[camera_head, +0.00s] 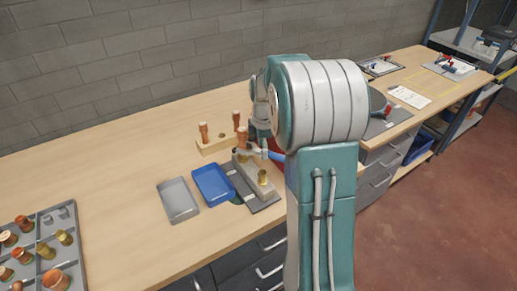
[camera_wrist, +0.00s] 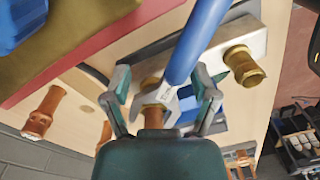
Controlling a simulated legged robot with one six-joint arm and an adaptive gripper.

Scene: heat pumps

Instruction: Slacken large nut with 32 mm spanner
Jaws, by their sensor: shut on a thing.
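A spanner with a blue handle (camera_wrist: 196,42) and a steel head (camera_wrist: 170,97) lies across the space between my gripper's fingers (camera_wrist: 160,100) in the wrist view. My gripper is shut on the spanner. The head is at a brass nut (camera_wrist: 154,91) on a copper fitting; I cannot tell whether the jaw is fully seated. This fitting stands upright at the rear of a grey block (camera_head: 243,164). A second brass nut (camera_wrist: 243,65) is at the block's other end, also seen in the head view (camera_head: 263,178). My arm hides most of my gripper in the head view.
A blue tray (camera_head: 211,199) and a grey tray (camera_head: 178,200) lie left of the block. A wooden rack with upright copper fittings (camera_head: 203,131) stands behind. A sectioned tray (camera_head: 82,266) of fittings is at far left. The bench between the trays is clear.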

